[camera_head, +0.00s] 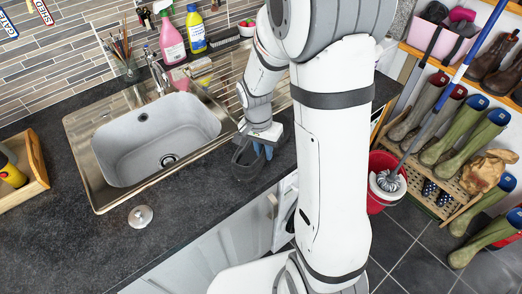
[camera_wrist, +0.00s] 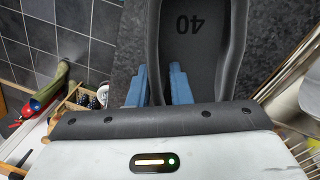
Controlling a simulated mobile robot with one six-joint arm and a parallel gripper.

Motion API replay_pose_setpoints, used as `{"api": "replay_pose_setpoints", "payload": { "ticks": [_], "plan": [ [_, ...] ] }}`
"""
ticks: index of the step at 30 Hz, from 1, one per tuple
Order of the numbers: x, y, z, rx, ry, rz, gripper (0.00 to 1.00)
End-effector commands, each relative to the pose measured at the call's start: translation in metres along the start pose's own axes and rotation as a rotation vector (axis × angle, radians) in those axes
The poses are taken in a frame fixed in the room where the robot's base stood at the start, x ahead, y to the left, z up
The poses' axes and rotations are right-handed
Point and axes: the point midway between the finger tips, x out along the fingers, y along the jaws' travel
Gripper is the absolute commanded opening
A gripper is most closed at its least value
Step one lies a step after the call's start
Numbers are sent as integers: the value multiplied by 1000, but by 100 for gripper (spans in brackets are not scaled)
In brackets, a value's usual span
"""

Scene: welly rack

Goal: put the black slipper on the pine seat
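The black slipper (camera_head: 243,162) is at the front of the dark worktop, right of the sink. In the wrist view the slipper (camera_wrist: 200,60) shows its grey insole marked 40. My gripper (camera_head: 263,150) reaches down over it, and its blue fingers also show in the wrist view (camera_wrist: 159,85). One finger is outside the slipper's side wall and one is inside, with the wall between them. I cannot tell whether they press on it. A pine board (camera_head: 424,54) at the upper right, which may be the pine seat, bears a pink tub and brown shoes.
A steel sink (camera_head: 160,135) is left of the slipper. Bottles (camera_head: 170,38) stand behind it. A wooden tray (camera_head: 35,160) and a sink plug (camera_head: 140,216) are further left. A red mop bucket (camera_head: 383,165) stands on the floor before the rack of wellies (camera_head: 465,130); a blue mop handle (camera_head: 450,90) crosses it.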

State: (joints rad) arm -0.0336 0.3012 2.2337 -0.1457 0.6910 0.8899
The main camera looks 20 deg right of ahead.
Motion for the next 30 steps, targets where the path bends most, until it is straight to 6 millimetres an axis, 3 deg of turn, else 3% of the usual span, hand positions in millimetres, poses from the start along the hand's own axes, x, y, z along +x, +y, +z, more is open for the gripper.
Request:
{"api": "replay_pose_setpoints", "payload": {
  "ticks": [6, 17, 30],
  "plan": [
    [0, 0, 0, 0, 0, 0, 36],
    [-8, 0, -1, 1, 2, -1, 36],
    [-96, 0, -1, 2, 3, -4, 36]
  ]
}}
